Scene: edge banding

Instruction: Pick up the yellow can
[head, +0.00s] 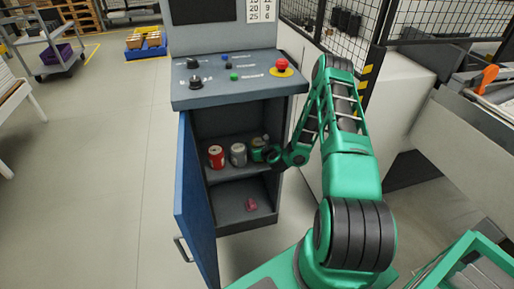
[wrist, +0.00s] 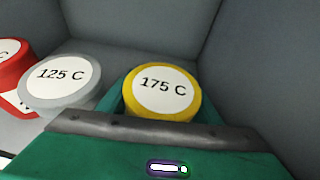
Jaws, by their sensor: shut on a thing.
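The yellow can (wrist: 161,91), its white lid marked "175 C", is upright in the wrist view, with green finger parts close on either side of it. My gripper (head: 259,151) reaches into the open cabinet at the right end of the shelf and is shut on this can. In the head view the gripper hides the yellow can almost fully. Whether the can is lifted off the shelf I cannot tell.
A silver can (head: 238,154) marked "125 C" stands just left of the gripper, with a red can (head: 216,157) beyond it. A pink object (head: 251,204) lies on the lower level. The blue door (head: 196,205) is open at left; the cabinet's side wall is close at right.

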